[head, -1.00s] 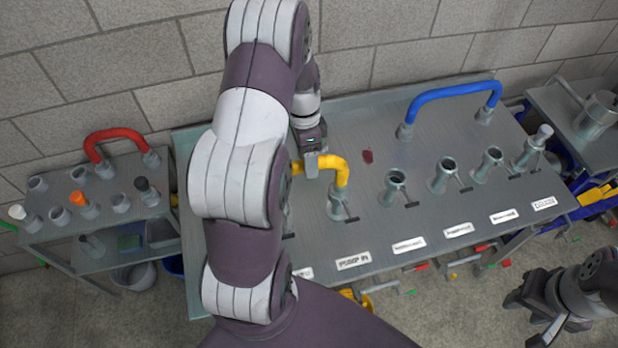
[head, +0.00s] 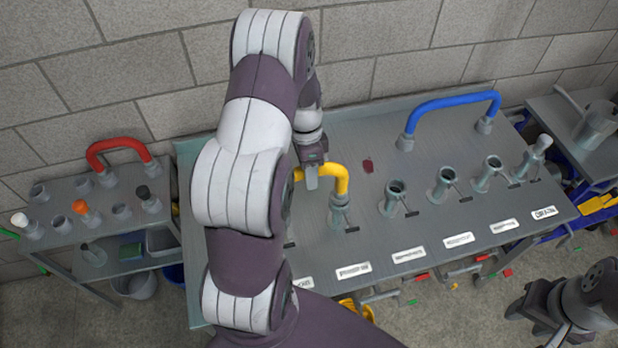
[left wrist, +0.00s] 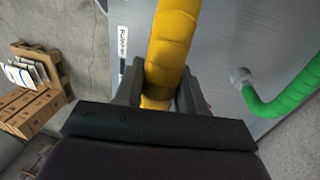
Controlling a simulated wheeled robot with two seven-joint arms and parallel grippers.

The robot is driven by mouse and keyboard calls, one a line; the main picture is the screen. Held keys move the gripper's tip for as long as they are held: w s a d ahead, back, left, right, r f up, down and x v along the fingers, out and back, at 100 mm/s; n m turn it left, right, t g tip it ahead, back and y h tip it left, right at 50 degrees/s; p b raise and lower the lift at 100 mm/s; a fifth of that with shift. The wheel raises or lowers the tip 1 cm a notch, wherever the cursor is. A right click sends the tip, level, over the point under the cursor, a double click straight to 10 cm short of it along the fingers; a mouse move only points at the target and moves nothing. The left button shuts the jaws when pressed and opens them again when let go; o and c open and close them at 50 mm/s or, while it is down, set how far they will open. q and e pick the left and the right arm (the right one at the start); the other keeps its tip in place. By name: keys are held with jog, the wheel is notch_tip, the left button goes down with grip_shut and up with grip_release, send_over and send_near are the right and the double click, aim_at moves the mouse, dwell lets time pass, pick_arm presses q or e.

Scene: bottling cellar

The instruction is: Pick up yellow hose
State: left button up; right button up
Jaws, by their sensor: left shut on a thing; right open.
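The yellow hose (head: 336,172) is a bent tube on the grey bench. Its right end is at an upright port labelled at the bench front; I cannot tell if it is seated or just above. Its left end is hidden behind my left arm. My left gripper (head: 312,180) is shut on the hose near its top bend. In the left wrist view the yellow hose (left wrist: 172,45) runs between the two fingers of the gripper (left wrist: 160,88). My right gripper (head: 530,312) is open and empty at the lower right, away from the bench.
A blue hose (head: 450,100) arches at the bench's back right. Several open ports stand right of the yellow hose. A red hose (head: 118,145) is on the left side table (head: 60,240). A green hose (left wrist: 290,98) shows in the left wrist view.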

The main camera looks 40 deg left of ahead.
aim_at(325, 171)
pick_arm(q)
notch_tip(325, 171, up, 3)
jog(key=shift+f+b, duration=0.1)
jog(key=shift+b, duration=0.5)
jog(key=d, duration=0.1)
jog(key=w+d+r, duration=0.1)
jog(key=w+d+r+b, duration=0.1)
jog(key=shift+d, duration=0.15)
jog(key=w+d+r+p, duration=0.3)
jog(key=d+r, duration=0.2)
jog(key=d, duration=0.2)
jog(key=shift+w, duration=0.4)
